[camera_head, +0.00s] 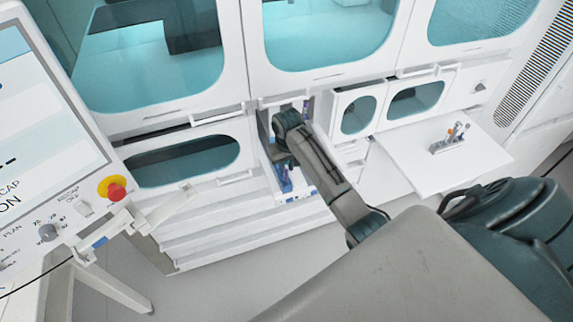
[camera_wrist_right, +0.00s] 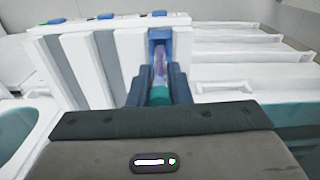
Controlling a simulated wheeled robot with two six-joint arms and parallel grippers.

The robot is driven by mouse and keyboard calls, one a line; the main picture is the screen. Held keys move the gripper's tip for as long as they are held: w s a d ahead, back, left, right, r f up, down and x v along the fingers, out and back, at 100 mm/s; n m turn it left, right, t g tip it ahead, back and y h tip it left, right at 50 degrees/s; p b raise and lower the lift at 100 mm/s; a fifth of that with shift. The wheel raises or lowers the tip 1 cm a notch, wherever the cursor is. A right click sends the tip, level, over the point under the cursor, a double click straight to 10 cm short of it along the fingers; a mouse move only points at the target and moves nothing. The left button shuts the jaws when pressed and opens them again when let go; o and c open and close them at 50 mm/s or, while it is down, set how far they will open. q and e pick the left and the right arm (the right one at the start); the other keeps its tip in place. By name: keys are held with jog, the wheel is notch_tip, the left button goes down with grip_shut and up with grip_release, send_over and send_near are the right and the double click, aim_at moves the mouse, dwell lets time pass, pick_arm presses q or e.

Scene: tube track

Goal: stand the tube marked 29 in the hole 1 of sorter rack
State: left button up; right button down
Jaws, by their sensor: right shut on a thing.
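My right arm reaches into a narrow open bay in the white cabinet in the head view, and my right gripper (camera_head: 281,156) is at that bay, its fingers mostly hidden. In the right wrist view my right gripper (camera_wrist_right: 158,88) is shut on a tube (camera_wrist_right: 159,62) with purplish contents and a teal end towards me. The tube is between the blue-grey fingers, in front of a blue-backed slot; its number is not readable. A small grey rack (camera_head: 447,146) with orange and blue pieces stands on the pull-out shelf at right; no hole numbers are readable. My left gripper is not in view.
The white pull-out shelf (camera_head: 415,172) is mostly clear around the small rack. White upright panels (camera_wrist_right: 75,65) stand close left of the tube in the wrist view. A control panel with a red button (camera_head: 116,191) is at left. Blue items (camera_head: 284,178) show in the bay.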

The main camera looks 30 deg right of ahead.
jog(key=shift+f, duration=0.3)
jog(key=shift+f, duration=0.35)
jog(key=shift+f, duration=0.2)
dwell(0.5)
jog(key=shift+f, duration=0.45)
jog(key=c, duration=1.3)
grip_release()
jog(key=shift+o, duration=0.2)
jog(key=shift+r, duration=0.1)
